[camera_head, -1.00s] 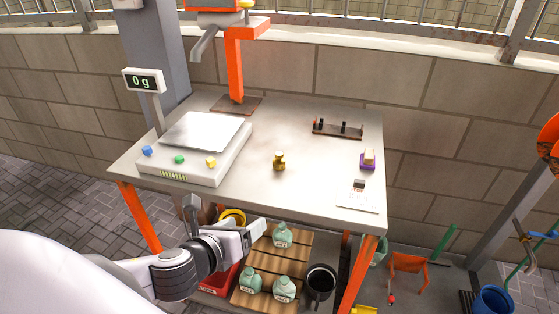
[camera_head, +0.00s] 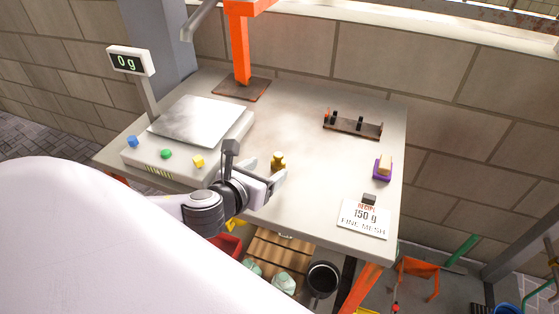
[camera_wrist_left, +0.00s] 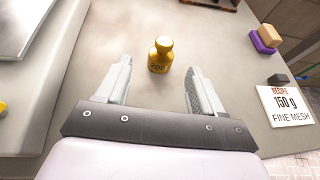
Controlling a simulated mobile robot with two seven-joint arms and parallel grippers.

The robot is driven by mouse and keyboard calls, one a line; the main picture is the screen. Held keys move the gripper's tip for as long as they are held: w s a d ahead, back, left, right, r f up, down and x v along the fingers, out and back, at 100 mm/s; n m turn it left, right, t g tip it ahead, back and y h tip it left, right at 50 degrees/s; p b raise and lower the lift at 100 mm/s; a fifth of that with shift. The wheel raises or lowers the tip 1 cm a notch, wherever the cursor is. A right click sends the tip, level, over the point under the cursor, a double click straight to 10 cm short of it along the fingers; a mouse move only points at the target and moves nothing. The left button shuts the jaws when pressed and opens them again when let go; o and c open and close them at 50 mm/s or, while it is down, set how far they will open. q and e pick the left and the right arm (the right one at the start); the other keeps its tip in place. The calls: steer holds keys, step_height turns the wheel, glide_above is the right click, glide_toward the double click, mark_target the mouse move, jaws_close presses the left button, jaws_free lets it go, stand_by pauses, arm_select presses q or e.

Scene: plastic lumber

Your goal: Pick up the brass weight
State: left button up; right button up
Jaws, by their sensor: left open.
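The brass weight (camera_head: 278,161) is a small gold knobbed cylinder standing upright on the table. In the left wrist view the brass weight (camera_wrist_left: 160,57) is just beyond the fingertips, roughly midway between them, with a partly legible number on it. My left gripper (camera_head: 279,177) is open and empty, low over the table on the near side of the weight. Its two fingers (camera_wrist_left: 158,72) show apart in the left wrist view. My right gripper is not in view.
A scale (camera_head: 213,118) with a "0 g" display (camera_head: 130,61) stands at left. An orange post (camera_head: 239,45) rises at the back.

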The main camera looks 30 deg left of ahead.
mark_target(276, 163)
arm_select(q)
steer(key=shift+x, duration=2.45)
steer(key=shift+d+r, duration=0.1)
steer(key=shift+r, duration=0.05)
jaws_close()
